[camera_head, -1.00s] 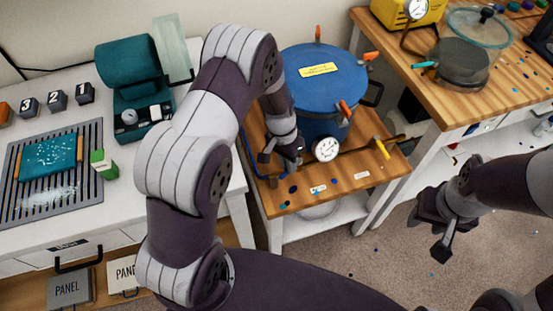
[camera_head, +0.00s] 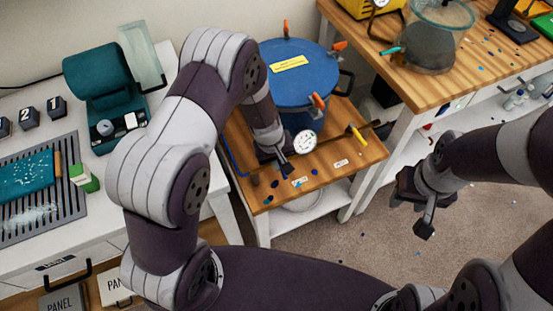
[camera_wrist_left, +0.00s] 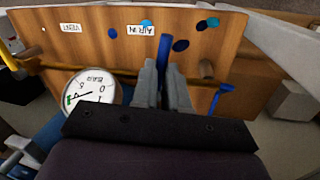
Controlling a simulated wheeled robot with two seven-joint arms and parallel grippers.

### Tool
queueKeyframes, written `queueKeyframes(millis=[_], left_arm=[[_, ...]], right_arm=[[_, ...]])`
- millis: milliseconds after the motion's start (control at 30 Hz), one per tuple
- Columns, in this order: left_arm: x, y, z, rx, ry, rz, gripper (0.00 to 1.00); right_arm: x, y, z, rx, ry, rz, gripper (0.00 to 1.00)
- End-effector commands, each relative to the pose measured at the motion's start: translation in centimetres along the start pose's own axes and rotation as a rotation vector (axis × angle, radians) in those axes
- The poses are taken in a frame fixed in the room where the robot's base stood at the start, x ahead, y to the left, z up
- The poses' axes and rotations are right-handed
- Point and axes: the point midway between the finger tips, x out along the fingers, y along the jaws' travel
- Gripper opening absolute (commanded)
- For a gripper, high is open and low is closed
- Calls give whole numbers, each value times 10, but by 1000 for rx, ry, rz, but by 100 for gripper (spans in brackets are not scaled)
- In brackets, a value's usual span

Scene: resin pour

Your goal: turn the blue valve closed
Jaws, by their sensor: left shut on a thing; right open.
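The blue valve's handle (camera_wrist_left: 165,52) shows as a narrow blue piece between my left fingertips in the left wrist view, by the AIR IN label (camera_wrist_left: 142,31). My left gripper (camera_wrist_left: 164,78) is shut on it; the fingers hide most of the handle. In the head view my left gripper (camera_head: 284,170) is low at the front of the blue pot (camera_head: 300,88), left of the round gauge (camera_head: 305,142). The gauge also shows in the left wrist view (camera_wrist_left: 90,92). My right gripper (camera_head: 410,213) is open and empty over the floor at the right.
A yellow handle (camera_head: 357,134) is on the pipe right of the gauge. A blue tube (camera_head: 233,160) runs along the stand's left side. The wooden bench (camera_head: 430,85) at the right carries a glass vessel (camera_head: 437,35). A white table (camera_head: 115,205) is at the left.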

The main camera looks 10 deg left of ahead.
Motion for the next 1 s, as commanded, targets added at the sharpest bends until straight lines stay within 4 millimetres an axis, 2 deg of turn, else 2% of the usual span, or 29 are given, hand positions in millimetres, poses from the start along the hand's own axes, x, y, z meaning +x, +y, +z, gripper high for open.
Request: queueKeyframes(millis=[400,933,967,1000], left_arm=[[0,7,-1,-160,36,2,0],[0,8,-2,-182,41,3,0],[0,8,-2,-182,41,3,20],[0,8,-2,-181,41,3,33]], right_arm=[[-8,0,-1,0,0,0,43],[-8,0,-1,0,0,0,43],[-8,0,-1,0,0,0,43],[-8,0,-1,0,0,0,43]])
